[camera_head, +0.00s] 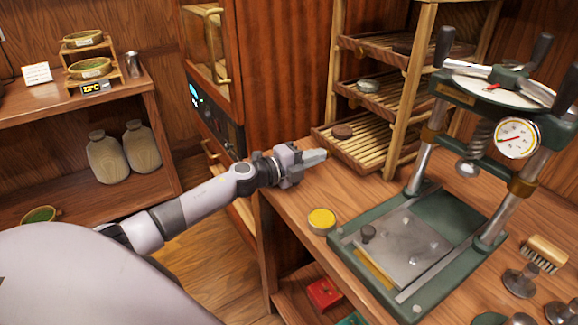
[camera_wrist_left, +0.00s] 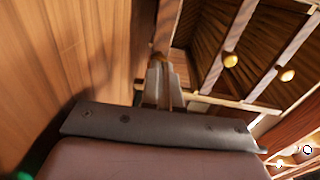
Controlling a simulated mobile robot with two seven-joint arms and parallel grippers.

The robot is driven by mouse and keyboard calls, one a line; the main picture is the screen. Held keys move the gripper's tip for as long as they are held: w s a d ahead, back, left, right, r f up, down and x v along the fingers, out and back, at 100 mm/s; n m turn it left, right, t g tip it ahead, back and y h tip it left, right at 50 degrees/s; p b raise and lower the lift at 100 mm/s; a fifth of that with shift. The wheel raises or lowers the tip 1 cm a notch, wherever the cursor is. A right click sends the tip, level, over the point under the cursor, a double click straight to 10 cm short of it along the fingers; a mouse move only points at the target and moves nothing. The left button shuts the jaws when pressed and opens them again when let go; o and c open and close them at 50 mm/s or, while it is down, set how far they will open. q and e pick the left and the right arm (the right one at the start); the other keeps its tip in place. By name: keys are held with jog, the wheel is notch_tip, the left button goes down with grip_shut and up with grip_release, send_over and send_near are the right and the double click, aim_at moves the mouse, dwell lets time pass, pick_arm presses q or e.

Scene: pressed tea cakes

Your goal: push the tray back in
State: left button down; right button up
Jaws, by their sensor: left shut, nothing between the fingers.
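The lowest slatted tray (camera_head: 376,153) of the wooden rack sticks out past the rack's front posts. A dark round tea cake (camera_head: 343,131) lies on it. My left gripper (camera_head: 318,157) is shut and empty, just in front of the tray's near edge, low over the table. I cannot tell whether the fingertips touch the tray. My right gripper is not in view.
Two more slatted trays stand above in the rack (camera_head: 415,75). The green press (camera_head: 345,238) stands right of it on the wooden table. A yellow-topped round tin (camera_head: 321,221) sits near the table's left edge. A brush (camera_head: 545,254) lies at the right. A wooden cabinet (camera_head: 282,70) rises behind the gripper.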

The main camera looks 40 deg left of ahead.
aim_at(337, 145)
pick_arm(q)
jog(key=x, duration=0.3)
jog(key=b+x, duration=0.1)
jog(key=x, duration=0.3)
jog(key=shift+r+b, duration=0.25)
jog(key=shift+b, duration=0.05)
jog(key=shift+w+r, duration=0.1)
jog(key=shift+r, duration=0.05)
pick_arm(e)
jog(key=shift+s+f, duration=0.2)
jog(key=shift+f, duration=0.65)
pick_arm(q)
jog(key=shift+r, duration=0.15)
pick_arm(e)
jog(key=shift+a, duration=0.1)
